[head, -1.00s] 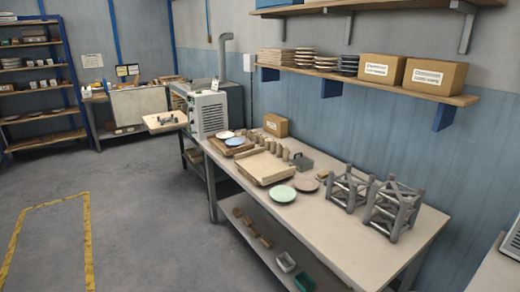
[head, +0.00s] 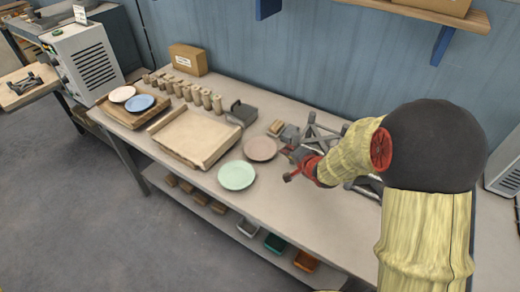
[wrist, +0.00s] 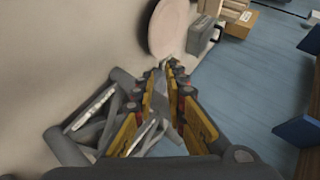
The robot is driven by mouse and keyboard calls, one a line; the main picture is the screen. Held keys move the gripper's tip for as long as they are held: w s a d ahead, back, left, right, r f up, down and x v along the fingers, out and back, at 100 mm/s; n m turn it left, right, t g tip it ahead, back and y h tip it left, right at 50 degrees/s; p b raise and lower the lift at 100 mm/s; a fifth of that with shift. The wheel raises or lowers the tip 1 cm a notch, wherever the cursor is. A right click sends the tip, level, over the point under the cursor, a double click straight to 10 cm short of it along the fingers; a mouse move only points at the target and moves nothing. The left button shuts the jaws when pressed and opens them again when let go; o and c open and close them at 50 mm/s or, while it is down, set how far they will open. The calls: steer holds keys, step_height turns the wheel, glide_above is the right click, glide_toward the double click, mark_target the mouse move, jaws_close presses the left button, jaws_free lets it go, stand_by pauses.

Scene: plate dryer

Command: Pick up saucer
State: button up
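A pinkish saucer (head: 260,149) lies on the table, left of my gripper (head: 291,164) in the head view. A pale green saucer (head: 237,175) lies just in front of it. A blue saucer (head: 140,102) and a white saucer (head: 122,94) are on a wooden board at the table's far left. In the wrist view, the pinkish saucer (wrist: 172,25) shows at the top, beyond the fingertips of my gripper (wrist: 167,72). The fingers are apart with nothing held between them. The gripper is apart from the saucer.

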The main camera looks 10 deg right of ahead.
steer(key=m+y, duration=0.2)
glide_toward(269, 158)
steer(key=shift+w+d+f+t, duration=0.15)
steer(key=shift+w+d+f, duration=0.05)
steer(key=shift+w+f, duration=0.3)
steer(key=shift+w+d+f+t, duration=0.2)
steer(key=shift+w+f, duration=0.15)
steer(key=shift+w, duration=0.15)
steer(key=shift+w+a+f, duration=0.15)
steer(key=shift+a+f, duration=0.05)
steer(key=shift+f, duration=0.05)
steer(key=b+x, duration=0.1)
steer(key=x, duration=0.2)
steer(key=a+b+x, duration=0.1)
steer(key=b+x, duration=0.1)
steer(key=x, duration=0.1)
steer(key=shift+w+a+f, duration=0.15)
steer(key=shift+f, duration=0.05)
steer(key=shift+w, duration=0.3)
steer(key=shift+a, duration=0.1)
jaws_close()
steer(key=shift+r, duration=0.1)
